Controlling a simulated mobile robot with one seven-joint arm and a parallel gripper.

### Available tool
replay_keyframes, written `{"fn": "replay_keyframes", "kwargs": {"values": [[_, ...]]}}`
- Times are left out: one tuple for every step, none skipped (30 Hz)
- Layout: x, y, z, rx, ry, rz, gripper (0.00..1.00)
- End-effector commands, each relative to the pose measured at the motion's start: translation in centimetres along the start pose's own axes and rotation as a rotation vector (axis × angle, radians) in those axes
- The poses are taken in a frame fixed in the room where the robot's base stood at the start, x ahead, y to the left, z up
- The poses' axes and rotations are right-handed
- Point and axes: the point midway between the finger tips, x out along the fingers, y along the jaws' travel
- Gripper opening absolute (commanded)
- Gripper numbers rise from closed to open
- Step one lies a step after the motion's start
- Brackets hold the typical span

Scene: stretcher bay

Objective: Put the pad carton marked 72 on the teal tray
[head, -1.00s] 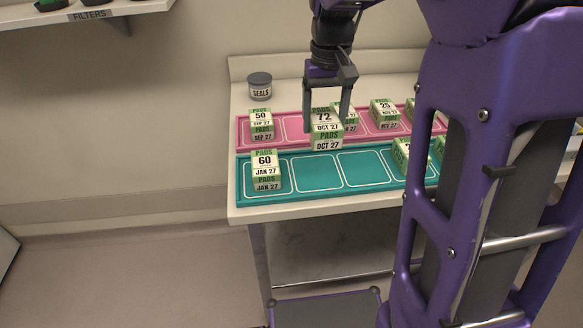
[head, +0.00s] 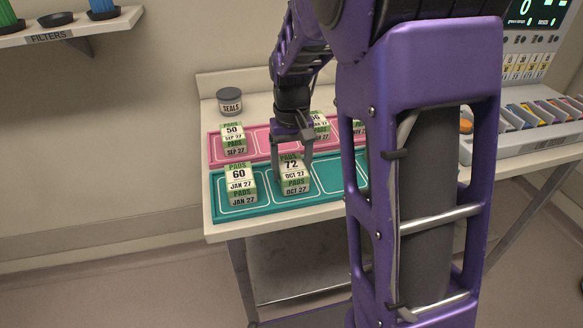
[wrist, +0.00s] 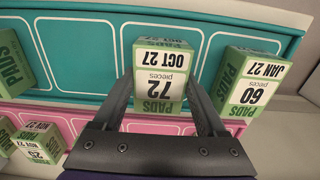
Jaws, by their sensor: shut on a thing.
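The pad carton marked 72 (head: 294,178) is white and green and reads OCT 27. My gripper (head: 292,160) is shut on it from above, with a finger at each side. The carton is over the second slot from the left of the teal tray (head: 265,202); I cannot tell whether it touches the tray. In the wrist view the carton 72 (wrist: 162,80) is between my gripper's fingers (wrist: 165,92). The carton marked 60 (head: 240,183) stands in the teal tray's leftmost slot, beside carton 72 and apart from it.
Behind the teal tray lies a pink tray (head: 258,146) with carton 50 (head: 233,139) and others. A jar marked SEALS (head: 230,101) stands behind it. My arm hides the teal tray's right part. The slot right of carton 72 looks empty.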

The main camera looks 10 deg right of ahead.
Motion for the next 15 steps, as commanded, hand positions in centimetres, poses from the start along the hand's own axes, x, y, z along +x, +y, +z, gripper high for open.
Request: {"fn": "replay_keyframes", "kwargs": {"values": [[0.03, 0.00, -0.02, 0.000, 0.001, 0.000, 0.06], [0.01, 0.00, -0.03, 0.000, 0.001, 0.000, 0.06], [-0.02, 0.00, -0.03, 0.000, 0.001, 0.000, 0.06], [-0.03, 0.00, -0.03, 0.000, 0.001, 0.000, 0.06], [-0.03, 0.00, -0.03, 0.000, 0.001, 0.000, 0.06], [-0.03, 0.00, -0.03, 0.000, 0.001, 0.000, 0.06], [0.00, 0.00, -0.03, 0.000, 0.001, 0.000, 0.06], [0.07, 0.00, -0.03, 0.000, 0.001, 0.000, 0.06], [0.22, 0.00, -0.03, 0.000, 0.001, 0.000, 0.06], [0.33, 0.00, -0.02, 0.000, 0.001, 0.000, 0.06], [0.43, 0.00, -0.02, 0.000, 0.001, 0.000, 0.06], [0.31, -0.01, -0.01, 0.000, 0.000, 0.000, 0.82], [0.30, -0.01, -0.01, 0.000, 0.000, 0.000, 0.87], [0.30, -0.01, -0.01, 0.000, 0.000, 0.000, 0.92], [0.30, -0.01, -0.01, 0.000, 0.000, 0.000, 1.00]]}}
